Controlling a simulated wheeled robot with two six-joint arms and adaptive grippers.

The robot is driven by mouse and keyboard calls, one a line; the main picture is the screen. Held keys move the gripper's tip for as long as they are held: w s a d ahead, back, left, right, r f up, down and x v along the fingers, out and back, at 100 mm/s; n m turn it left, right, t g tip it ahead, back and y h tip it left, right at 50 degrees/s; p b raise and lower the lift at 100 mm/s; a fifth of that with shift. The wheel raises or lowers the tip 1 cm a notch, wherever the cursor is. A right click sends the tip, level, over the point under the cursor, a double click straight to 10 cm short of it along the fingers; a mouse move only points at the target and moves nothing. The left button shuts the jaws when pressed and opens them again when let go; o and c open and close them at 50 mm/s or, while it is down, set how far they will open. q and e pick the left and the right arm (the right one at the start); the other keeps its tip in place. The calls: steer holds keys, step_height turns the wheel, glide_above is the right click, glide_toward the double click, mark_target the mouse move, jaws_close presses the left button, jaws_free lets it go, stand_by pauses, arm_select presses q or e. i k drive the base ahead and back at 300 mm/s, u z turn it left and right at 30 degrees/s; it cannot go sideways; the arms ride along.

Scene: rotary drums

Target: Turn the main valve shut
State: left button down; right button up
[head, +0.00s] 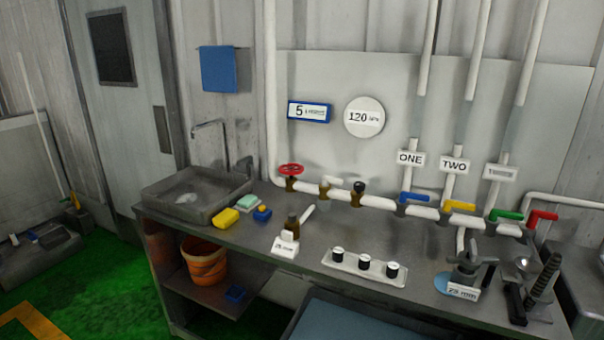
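A red round handwheel valve (291,169) sits on a brass body at the left end of the white horizontal pipe, above the bench's back edge. No label marks it as the main valve. Along the same pipe are a valve with a pale handle (326,184) and one with a dark knob (359,188). Further right are lever valves with a blue lever (414,197), a yellow lever (459,205), a green lever (506,214) and a red lever (541,216). Whether the handwheel is open or shut cannot be seen. Neither of my grippers is in view.
An orange bucket (204,264) stands below. A gauge (364,117) reads 120. Bench space before the handwheel is mostly free.

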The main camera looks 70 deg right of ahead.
mark_target(291, 171)
steer(key=k, duration=0.55)
steer(key=z, duration=0.7)
